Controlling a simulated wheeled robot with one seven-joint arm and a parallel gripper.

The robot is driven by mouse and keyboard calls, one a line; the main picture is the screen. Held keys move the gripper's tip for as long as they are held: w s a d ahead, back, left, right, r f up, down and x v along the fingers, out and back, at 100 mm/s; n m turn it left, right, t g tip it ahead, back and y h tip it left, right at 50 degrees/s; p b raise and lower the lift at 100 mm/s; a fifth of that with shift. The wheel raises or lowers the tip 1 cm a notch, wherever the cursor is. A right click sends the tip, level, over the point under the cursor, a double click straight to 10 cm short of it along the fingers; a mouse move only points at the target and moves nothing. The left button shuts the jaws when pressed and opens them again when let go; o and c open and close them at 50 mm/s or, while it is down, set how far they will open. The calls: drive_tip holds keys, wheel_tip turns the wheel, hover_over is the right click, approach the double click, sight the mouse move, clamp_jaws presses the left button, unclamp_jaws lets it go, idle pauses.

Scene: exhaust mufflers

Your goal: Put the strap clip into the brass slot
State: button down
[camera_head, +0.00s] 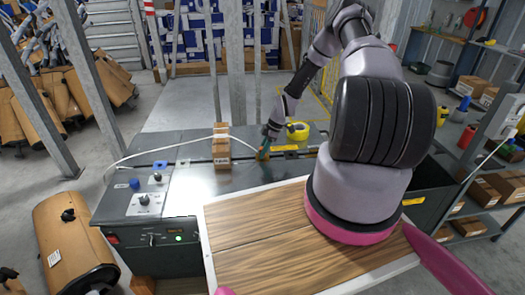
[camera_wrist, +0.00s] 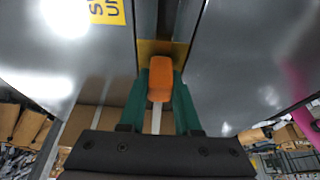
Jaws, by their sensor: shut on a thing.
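The strap clip (camera_wrist: 160,78) is orange and sits between the green fingers of my gripper (camera_wrist: 160,95) in the wrist view. A white strap (camera_wrist: 156,120) runs back from the clip between the fingers. The brass slot (camera_wrist: 162,47) is a brass-coloured piece in the dark channel just ahead of the clip. The clip's front end overlaps the brass in this view; I cannot tell whether it touches or enters it. In the head view my gripper (camera_head: 263,149) is low over the bench's groove, and the clip is too small to make out.
A dark metal bench (camera_head: 190,190) carries a stack of small cartons (camera_head: 221,150) left of my gripper. The white strap (camera_head: 150,152) arcs from the bench's left end past the cartons. A yellow tape roll (camera_head: 298,131) lies behind. A wood-topped board (camera_head: 260,235) is in front.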

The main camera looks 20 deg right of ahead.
drive_tip(key=shift+f, duration=0.15)
drive_tip(key=c, duration=0.5)
unclamp_jaws()
drive_tip(key=v, duration=1.1)
drive_tip(key=shift+s+a, duration=0.1)
